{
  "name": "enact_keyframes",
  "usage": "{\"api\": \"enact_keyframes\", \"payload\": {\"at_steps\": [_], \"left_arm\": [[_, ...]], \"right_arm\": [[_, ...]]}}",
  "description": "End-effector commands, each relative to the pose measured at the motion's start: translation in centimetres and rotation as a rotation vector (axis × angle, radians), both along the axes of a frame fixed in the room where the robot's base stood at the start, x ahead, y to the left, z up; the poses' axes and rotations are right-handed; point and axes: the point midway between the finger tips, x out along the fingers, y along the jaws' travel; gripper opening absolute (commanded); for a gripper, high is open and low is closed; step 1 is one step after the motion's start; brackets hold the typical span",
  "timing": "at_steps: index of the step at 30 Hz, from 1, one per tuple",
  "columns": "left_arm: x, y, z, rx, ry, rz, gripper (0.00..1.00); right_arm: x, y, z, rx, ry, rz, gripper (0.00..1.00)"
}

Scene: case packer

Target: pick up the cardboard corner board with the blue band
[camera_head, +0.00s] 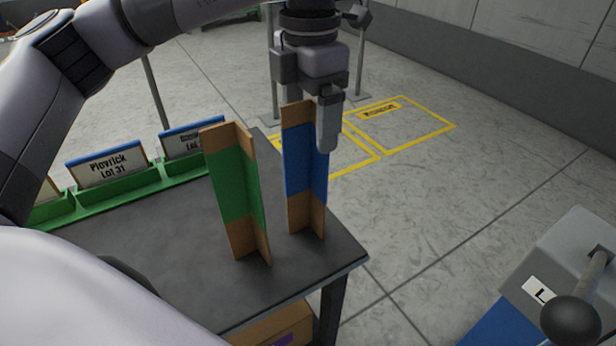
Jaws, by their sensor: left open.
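The cardboard corner board with the blue band (301,170) stands upright near the right corner of the dark table, in the middle of the head view. My left gripper (308,125) is open and points down at the top of this board. One finger is in front of the board's right edge and the other is mostly hidden behind its top. I cannot tell whether either finger touches it. My right gripper is not in view.
A corner board with a green band (235,190) stands upright close by on the left. The dark table (165,260) has green holders (130,183) with lot cards along its far left edge. A grey lever box (565,255) is at lower right. Open floor lies beyond the table.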

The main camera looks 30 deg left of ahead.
Motion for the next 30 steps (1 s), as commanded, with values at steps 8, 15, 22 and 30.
{"api": "enact_keyframes", "payload": {"at_steps": [8,15,22,30], "left_arm": [[0.2,-0.2,-3.6,0.000,0.002,0.000,0.83],[0.3,-0.2,-3.7,-0.001,0.001,0.000,0.83],[0.3,-0.2,-3.7,-0.001,0.001,0.000,0.33],[0.3,-0.3,-3.6,-0.001,0.000,0.000,0.33]], "right_arm": [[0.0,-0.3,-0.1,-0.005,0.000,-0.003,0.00],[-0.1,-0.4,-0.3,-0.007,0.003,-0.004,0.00],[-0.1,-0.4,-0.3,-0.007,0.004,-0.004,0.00],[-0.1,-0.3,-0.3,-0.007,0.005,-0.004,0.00]]}}
